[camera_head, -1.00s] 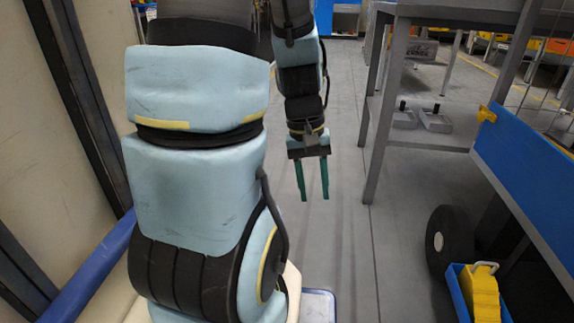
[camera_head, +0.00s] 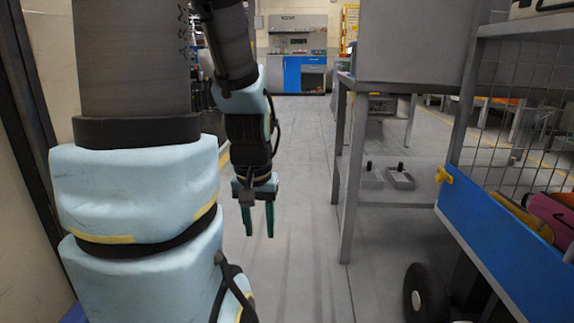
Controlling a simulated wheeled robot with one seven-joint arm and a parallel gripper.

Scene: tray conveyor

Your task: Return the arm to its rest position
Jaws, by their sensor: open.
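My gripper (camera_head: 259,221) hangs below the end of my arm, its two green fingers pointing down and apart. It is open, and nothing shows between the fingers. It is over the grey floor (camera_head: 300,270), clear of the furniture around it. My upper arm, with light blue padding, fills the left of the view.
A grey metal table (camera_head: 343,170) stands to the right of my gripper. A blue-sided wire cart (camera_head: 500,235) with a black wheel (camera_head: 426,293) is at the near right. A wall (camera_head: 25,225) is close on the left. A blue cabinet (camera_head: 304,74) stands far ahead, beyond open floor.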

